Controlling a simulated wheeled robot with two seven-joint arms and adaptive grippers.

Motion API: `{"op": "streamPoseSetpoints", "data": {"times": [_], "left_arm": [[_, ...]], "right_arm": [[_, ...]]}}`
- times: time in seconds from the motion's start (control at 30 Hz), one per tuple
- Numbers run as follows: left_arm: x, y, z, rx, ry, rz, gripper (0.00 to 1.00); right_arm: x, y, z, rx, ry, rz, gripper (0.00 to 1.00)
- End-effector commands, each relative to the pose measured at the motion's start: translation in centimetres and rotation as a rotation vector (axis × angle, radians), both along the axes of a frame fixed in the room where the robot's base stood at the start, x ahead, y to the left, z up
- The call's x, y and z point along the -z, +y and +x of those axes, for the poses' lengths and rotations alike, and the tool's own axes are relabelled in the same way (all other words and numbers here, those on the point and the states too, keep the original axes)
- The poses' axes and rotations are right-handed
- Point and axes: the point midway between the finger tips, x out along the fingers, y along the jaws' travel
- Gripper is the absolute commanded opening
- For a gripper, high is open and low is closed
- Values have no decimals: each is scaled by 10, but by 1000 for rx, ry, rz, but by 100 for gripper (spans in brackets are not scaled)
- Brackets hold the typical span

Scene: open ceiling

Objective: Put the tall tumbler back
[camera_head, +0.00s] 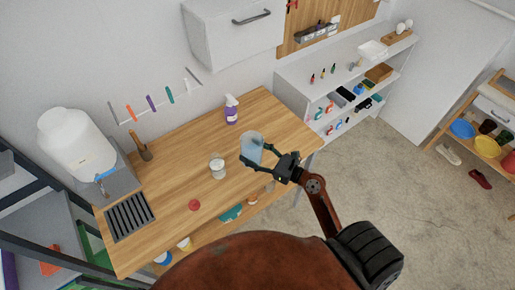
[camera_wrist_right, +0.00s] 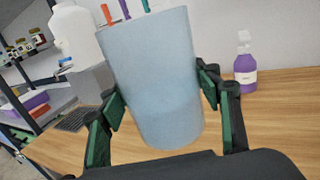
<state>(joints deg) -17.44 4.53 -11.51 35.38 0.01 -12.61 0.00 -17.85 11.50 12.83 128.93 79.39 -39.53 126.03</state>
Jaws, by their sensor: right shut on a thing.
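The tall tumbler (camera_head: 251,149) is a pale blue, slightly see-through cup. My right gripper (camera_head: 260,158) is shut on it over the right part of the wooden counter. In the right wrist view the tumbler (camera_wrist_right: 152,80) fills the middle, tilted a little in the picture, between the green finger pads of the right gripper (camera_wrist_right: 160,105). Whether its base touches the counter I cannot tell. My left gripper is not in view.
On the wooden counter (camera_head: 185,165) stand a clear jar (camera_head: 217,167), a purple spray bottle (camera_head: 231,111), a red round item (camera_head: 194,205) and a wooden-handled brush (camera_head: 140,147). A white water container (camera_head: 75,145) stands by the drain rack (camera_head: 130,216). Free counter lies between them.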

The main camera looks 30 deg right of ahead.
Motion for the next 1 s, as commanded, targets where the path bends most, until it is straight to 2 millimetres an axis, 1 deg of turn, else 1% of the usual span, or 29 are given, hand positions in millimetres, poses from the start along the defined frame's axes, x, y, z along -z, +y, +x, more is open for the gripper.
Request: {"op": "streamPoseSetpoints", "data": {"times": [0.03, 0.1, 0.2, 0.3, 0.37, 0.47, 0.57, 0.87, 0.9, 1.0], "left_arm": [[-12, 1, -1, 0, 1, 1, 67], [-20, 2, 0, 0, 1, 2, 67], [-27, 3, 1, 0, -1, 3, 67], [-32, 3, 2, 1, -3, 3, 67], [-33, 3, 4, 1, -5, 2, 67], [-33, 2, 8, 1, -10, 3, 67], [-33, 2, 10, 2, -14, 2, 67], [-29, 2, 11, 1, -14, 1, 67], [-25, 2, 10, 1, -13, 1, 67], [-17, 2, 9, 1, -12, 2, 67]], "right_arm": [[-3, -14, -2, 78, 4, 9, 17], [0, -33, -5, 174, 8, 5, 17], [5, -55, -12, 281, 16, -5, 17], [9, -68, -19, 350, 22, -15, 17], [11, -73, -20, 374, 25, -20, 17], [16, -77, -14, 391, 25, -23, 17], [23, -78, 3, 391, 25, -24, 17], [54, -83, 70, 389, 25, -25, 17], [64, -84, 76, 389, 28, -25, 17], [82, -85, 90, 389, 29, -26, 17]]}}
